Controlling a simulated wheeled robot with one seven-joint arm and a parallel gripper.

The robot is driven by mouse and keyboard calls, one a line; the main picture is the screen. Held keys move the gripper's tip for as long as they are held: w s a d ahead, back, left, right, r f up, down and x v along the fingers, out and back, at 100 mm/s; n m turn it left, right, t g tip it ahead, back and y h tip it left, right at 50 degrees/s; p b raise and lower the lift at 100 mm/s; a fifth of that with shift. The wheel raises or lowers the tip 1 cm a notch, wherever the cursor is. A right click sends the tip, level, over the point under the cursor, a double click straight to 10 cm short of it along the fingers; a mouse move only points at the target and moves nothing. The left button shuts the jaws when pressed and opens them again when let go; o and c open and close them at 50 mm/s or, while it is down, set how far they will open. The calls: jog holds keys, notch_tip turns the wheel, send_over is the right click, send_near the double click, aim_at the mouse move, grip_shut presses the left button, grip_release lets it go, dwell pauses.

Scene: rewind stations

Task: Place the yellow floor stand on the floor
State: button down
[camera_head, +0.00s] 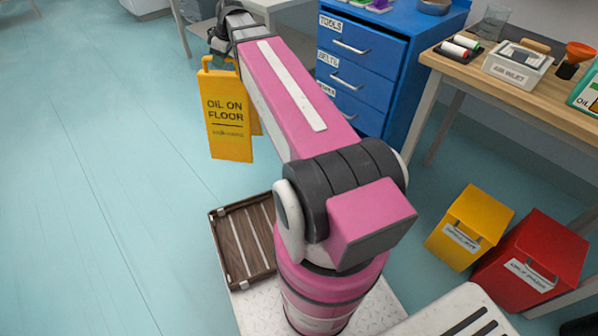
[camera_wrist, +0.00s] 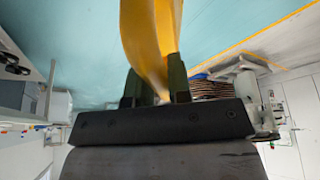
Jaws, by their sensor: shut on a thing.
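The yellow floor stand (camera_head: 226,118) reads "OIL ON FLOOR" and hangs roughly upright under the end of my arm in the head view. My gripper (camera_wrist: 156,88) is shut on it; in the wrist view the yellow stand (camera_wrist: 152,35) rises from between the two dark fingers. In the head view my arm's end hides the grip at the stand's top. The stand appears to be above the teal floor (camera_head: 90,180), but I cannot tell how far its lower edge is from it.
A brown slatted tray (camera_head: 214,240) lies near my base. A blue drawer cabinet (camera_head: 385,60) stands behind my arm. A wooden bench (camera_head: 455,68) is at the right, with a yellow bin (camera_head: 465,215) and a red bin (camera_head: 560,240) below. The floor at the left is clear.

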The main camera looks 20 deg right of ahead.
aim_at(222, 134)
jog(key=a+f+n, duration=0.1)
jog(key=f+n, duration=0.1)
jog(key=f, duration=0.3)
jog(key=a+f+n+g, duration=0.1)
jog(key=f+n, duration=0.1)
jog(key=f, duration=0.3)
jog(key=a+f+n+g, duration=0.1)
jog(key=f, duration=0.4)
jog(key=shift+s+a+n+y, duration=0.15)
jog(key=shift+a+n+y, duration=0.05)
jog(key=shift+n+y, duration=0.2)
jog(key=s+f+n, duration=0.1)
jog(key=f, duration=0.3)
jog(key=a+f+n+g, duration=0.1)
jog(key=f+n, duration=0.1)
jog(key=f, duration=0.1)
jog(key=s+a+f+n+g, duration=0.1)
jog(key=f, duration=0.3)
jog(key=shift+s+a+f, duration=0.2)
jog(key=shift+s+f, duration=0.1)
jog(key=shift+f, duration=0.05)
jog(key=w+d+f, duration=0.6)
jog(key=d+f, duration=0.4)
jog(key=f, duration=0.1)
jog(key=c, duration=1.5)
grip_release()
jog(key=shift+f, duration=0.15)
jog(key=o, duration=0.4)
jog(key=shift+o, duration=0.2)
